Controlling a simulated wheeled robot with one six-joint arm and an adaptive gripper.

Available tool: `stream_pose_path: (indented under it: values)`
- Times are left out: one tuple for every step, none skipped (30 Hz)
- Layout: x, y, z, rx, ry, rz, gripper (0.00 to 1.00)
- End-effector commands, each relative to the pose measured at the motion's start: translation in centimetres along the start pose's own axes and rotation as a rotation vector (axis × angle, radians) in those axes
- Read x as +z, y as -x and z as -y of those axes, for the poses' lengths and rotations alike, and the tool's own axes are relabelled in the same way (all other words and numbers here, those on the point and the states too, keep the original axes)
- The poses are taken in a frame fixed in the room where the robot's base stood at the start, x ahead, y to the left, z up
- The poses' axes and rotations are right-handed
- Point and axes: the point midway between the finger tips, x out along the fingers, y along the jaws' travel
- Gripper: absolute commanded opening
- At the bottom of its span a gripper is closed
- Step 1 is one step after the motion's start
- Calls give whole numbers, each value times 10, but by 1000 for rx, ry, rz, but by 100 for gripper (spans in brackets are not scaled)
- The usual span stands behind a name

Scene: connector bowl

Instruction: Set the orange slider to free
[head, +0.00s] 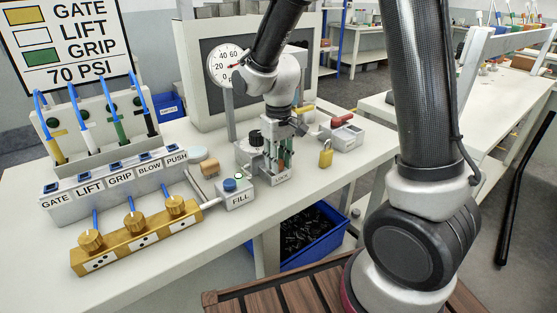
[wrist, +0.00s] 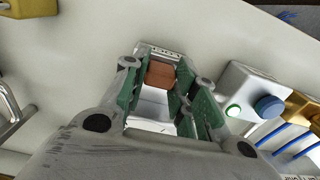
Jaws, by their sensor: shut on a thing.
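The orange slider (wrist: 160,74) is a small orange-brown block, seen in the wrist view between the green fingertip pads. My gripper (wrist: 161,86) is shut on it, with one finger on each side. The slider sits on a pale metal housing (wrist: 150,108) with a small label strip at its far end. In the head view my gripper (head: 281,158) points down over the grey housing (head: 281,180), whose front label is too small to read surely. The fingers hide the slider there.
The FILL box (head: 236,197) with its blue button stands close to the left of the housing. A black-knobbed regulator (head: 255,138) stands right beside my gripper.

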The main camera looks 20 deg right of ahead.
Motion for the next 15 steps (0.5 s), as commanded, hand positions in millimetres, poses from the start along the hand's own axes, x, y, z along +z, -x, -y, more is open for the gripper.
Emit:
stream_pose_path:
  values:
    - [2, 0, 0, 0, 0, 5, 0]
    - [2, 0, 0, 0, -1, 6, 0]
    - [2, 0, 0, 0, -1, 7, 0]
    - [2, 0, 0, 0, -1, 7, 0]
    - [2, 0, 0, 0, -1, 8, 0]
    - [3, 0, 0, 0, -1, 8, 0]
    - [3, 0, 0, 0, -1, 8, 0]
    - [3, 0, 0, 0, -1, 9, 0]
    - [3, 0, 0, 0, -1, 9, 35]
    - [3, 0, 0, 0, -1, 9, 40]
    - [3, 0, 0, 0, -1, 8, 46]
    - [2, 0, 0, 0, -1, 8, 50]
    - [2, 0, 0, 0, -1, 7, 50]
    - [2, 0, 0, 0, -1, 7, 50]
    - [2, 0, 0, 0, -1, 7, 50]
